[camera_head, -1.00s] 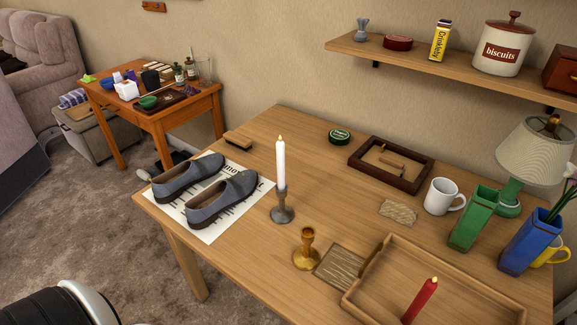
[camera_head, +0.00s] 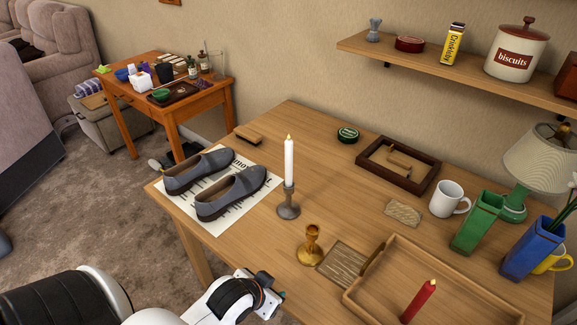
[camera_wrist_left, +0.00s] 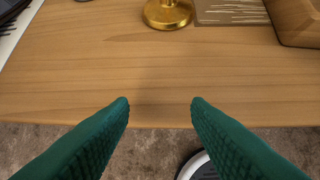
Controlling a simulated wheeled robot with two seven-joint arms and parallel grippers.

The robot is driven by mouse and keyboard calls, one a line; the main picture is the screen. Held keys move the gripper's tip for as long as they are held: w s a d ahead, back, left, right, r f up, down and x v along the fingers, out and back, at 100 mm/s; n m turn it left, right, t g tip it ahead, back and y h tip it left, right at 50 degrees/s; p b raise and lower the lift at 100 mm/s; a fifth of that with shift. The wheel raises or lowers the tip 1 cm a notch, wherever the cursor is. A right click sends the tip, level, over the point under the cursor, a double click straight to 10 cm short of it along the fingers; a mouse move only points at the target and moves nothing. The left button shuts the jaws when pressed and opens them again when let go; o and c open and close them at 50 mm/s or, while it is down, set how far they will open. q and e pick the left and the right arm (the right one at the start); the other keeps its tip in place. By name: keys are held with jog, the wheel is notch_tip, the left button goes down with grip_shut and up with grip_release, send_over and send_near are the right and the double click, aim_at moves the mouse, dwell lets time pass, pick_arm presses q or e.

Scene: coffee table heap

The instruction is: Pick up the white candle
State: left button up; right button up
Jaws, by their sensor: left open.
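The white candle (camera_head: 289,162) stands upright in a grey metal candlestick (camera_head: 288,206) on the wooden table, just right of the shoes. My left gripper (camera_head: 277,297) is low at the table's front edge, nearer to me than the candle and apart from it. In the left wrist view its two green fingers (camera_wrist_left: 160,104) are spread with nothing between them, over the table edge. The white candle is not visible in the left wrist view. My right gripper is in neither view.
An empty brass candlestick (camera_head: 310,246) stands between my left gripper and the white candle's right side; its base shows in the wrist view (camera_wrist_left: 168,13). A red candle (camera_head: 419,300) is in a wooden tray (camera_head: 364,270). Grey shoes (camera_head: 231,192) lie on newspaper at left.

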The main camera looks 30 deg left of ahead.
pick_arm(q)
jog(key=w+a+r+t, duration=0.5)
jog(key=w+a+r, duration=0.2)
jog(key=w+r, duration=0.1)
jog(key=t, duration=0.6)
send_near(286, 151)
jog(key=shift+n+h, duration=0.3)
jog(key=shift+h, duration=0.1)
jog(key=w+p, duration=0.1)
jog(key=w, duration=0.4)
jog(key=shift+r, duration=0.15)
jog(key=shift+w, duration=0.5)
jog(key=shift+w+p, duration=0.25)
jog(key=shift+p, duration=0.1)
jog(key=w+p, duration=0.1)
jog(key=w, duration=0.2)
jog(key=shift+w, duration=0.85)
grip_shut()
